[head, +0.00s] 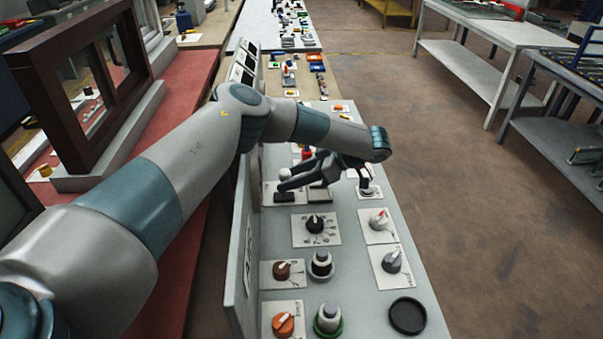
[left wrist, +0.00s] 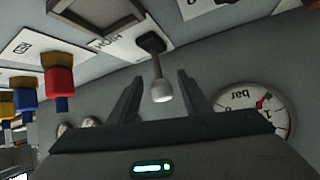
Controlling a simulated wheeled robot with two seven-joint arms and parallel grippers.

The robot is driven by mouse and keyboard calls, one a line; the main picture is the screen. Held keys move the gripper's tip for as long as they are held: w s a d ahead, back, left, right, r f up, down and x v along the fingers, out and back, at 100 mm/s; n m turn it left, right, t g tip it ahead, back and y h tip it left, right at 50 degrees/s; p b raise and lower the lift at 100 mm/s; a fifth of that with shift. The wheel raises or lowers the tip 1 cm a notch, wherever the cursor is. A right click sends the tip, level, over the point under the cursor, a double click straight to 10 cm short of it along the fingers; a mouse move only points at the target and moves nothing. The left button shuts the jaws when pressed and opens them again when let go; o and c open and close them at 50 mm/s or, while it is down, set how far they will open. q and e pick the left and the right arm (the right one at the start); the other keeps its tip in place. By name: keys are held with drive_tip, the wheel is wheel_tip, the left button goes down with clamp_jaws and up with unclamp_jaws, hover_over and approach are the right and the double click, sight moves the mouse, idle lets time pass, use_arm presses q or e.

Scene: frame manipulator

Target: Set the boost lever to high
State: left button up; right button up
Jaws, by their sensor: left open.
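The boost lever shows in the left wrist view as a thin stem with a pale rounded knob (left wrist: 161,92), rising from a dark base on a white plate whose lettering appears to read HIGH, seen turned over. In the head view its pale knob (head: 285,174) is at the left side of the panel. My left gripper (head: 288,182) reaches over the panel from the left, jaws open. In the left wrist view its two dark fingers (left wrist: 159,80) stand either side of the lever, with gaps visible. Contact cannot be told. My right gripper is not in view.
Close by on the grey panel (head: 350,288) are a black rotary knob (head: 315,224), a red-tipped knob (head: 379,218) and several other knobs and buttons. A round gauge (left wrist: 255,108) and red and blue parts (left wrist: 58,82) flank the gripper. Open floor (head: 480,230) lies right.

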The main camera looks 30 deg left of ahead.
use_arm(q)
drive_tip(key=shift+d, duration=0.15)
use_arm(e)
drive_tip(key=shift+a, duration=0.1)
use_arm(q)
drive_tip(key=shift+w+d+r, duration=0.1)
drive_tip(key=shift+d+r, duration=0.05)
drive_tip(key=shift+r, duration=0.05)
drive_tip(key=b+v, duration=0.4)
drive_tip(key=v, duration=1.2)
drive_tip(key=shift+w+d+r, duration=0.15)
drive_tip(key=shift+d, duration=0.15)
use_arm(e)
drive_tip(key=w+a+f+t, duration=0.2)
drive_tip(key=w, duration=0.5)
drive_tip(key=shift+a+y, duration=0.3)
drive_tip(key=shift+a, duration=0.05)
